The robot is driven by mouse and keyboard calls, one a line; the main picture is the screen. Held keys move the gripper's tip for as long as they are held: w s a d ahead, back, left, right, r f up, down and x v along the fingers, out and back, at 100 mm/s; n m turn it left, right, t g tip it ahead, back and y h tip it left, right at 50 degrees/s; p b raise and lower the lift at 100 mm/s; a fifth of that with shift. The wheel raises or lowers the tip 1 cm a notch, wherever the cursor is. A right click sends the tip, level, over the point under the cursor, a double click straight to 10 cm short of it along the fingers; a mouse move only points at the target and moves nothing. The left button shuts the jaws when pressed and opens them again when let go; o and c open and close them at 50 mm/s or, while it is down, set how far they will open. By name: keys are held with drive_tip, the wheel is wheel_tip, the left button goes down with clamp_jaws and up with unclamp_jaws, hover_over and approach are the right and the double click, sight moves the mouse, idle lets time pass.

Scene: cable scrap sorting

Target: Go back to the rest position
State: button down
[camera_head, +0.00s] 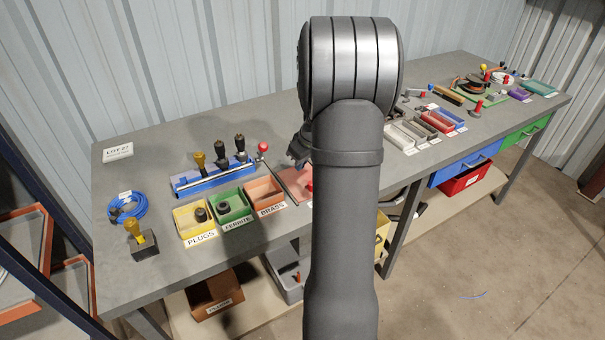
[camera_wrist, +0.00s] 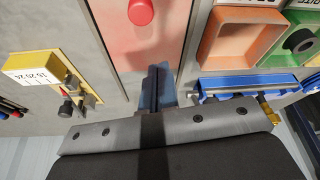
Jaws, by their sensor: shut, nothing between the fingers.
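My gripper (camera_wrist: 156,85) shows in the wrist view with its two fingers together and nothing between them. It is above the bench, over the lower edge of a pink board (camera_wrist: 108,45) with a red knob (camera_wrist: 141,12).
Labelled trays for plugs (camera_head: 191,232), ferrite (camera_head: 223,197) and brass (camera_head: 250,188) stand left of my arm. Behind them is a blue rack (camera_head: 190,186) with upright tools. A yellow gauge block (camera_wrist: 46,68) is at left in the wrist view.

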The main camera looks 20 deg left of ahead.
drive_tip(key=v, duration=0.6)
drive_tip(key=shift+w+a+f, duration=0.1)
drive_tip(key=shift+f, duration=0.05)
hover_over(295, 180)
drive_tip(key=s+d, duration=0.1)
drive_tip(key=d, duration=0.1)
drive_tip(key=f, duration=0.7)
drive_tip(key=shift+a+f, duration=0.25)
drive_tip(key=shift+f, duration=0.8)
drive_tip(key=shift+s+d, duration=0.3)
drive_tip(key=shift+d, duration=0.2)
drive_tip(key=shift+s+d, duration=0.25)
drive_tip(key=shift+d, duration=0.2)
drive_tip(key=shift+s+d+f, duration=0.15)
drive_tip(key=shift+s+d, duration=0.15)
drive_tip(key=shift+d, duration=0.2)
